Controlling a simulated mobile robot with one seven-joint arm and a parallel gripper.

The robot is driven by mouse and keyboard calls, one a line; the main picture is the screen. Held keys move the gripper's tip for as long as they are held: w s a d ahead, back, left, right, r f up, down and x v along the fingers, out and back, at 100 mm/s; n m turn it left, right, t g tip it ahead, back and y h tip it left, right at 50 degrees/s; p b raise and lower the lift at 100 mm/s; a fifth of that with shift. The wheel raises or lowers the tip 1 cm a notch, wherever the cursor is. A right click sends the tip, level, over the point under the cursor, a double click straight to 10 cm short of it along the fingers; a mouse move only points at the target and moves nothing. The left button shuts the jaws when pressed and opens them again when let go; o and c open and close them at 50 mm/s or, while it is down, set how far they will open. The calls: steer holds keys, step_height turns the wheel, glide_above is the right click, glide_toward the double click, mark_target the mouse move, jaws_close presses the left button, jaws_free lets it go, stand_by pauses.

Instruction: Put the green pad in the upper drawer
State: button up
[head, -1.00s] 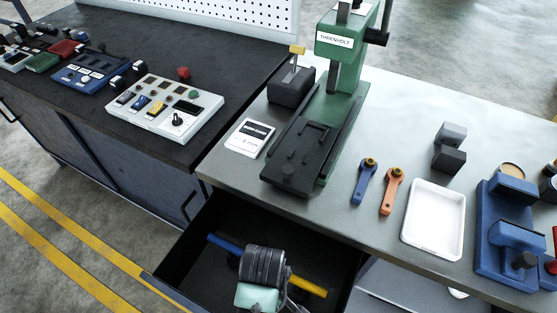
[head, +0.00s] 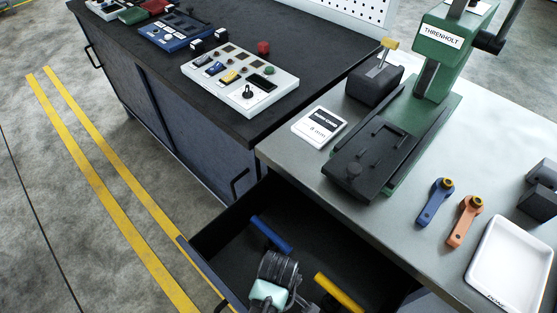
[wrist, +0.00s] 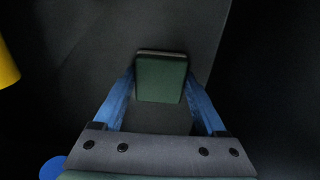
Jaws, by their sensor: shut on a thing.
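In the wrist view the green pad (wrist: 161,78) is a dark green block with a pale far edge. It sits between the blue fingers of my gripper (wrist: 160,84), which is shut on it. The open drawer (head: 196,258), black inside, juts out under the grey worktop in the head view. My arm's end, with a pale teal part, is over or inside this drawer; my fingers and the pad are hidden there. Dark surfaces show around the pad in the wrist view. I cannot tell whether the pad touches the drawer floor.
A blue bar (head: 271,233) and a yellow bar (head: 337,293) lie in the drawer on either side of my arm. On the worktop above stand a green press (head: 432,85), a blue lever (head: 435,202), an orange lever (head: 464,222) and a white tray (head: 512,264). A dark cabinet adjoins at left.

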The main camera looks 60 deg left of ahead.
steer(key=shift+f, duration=0.2)
steer(key=o, duration=1.3)
step_height(320, 180, up, 12)
steer(key=shift+r+p, duration=0.2)
steer(key=shift+p, duration=1)
steer(key=shift+w, duration=0.1)
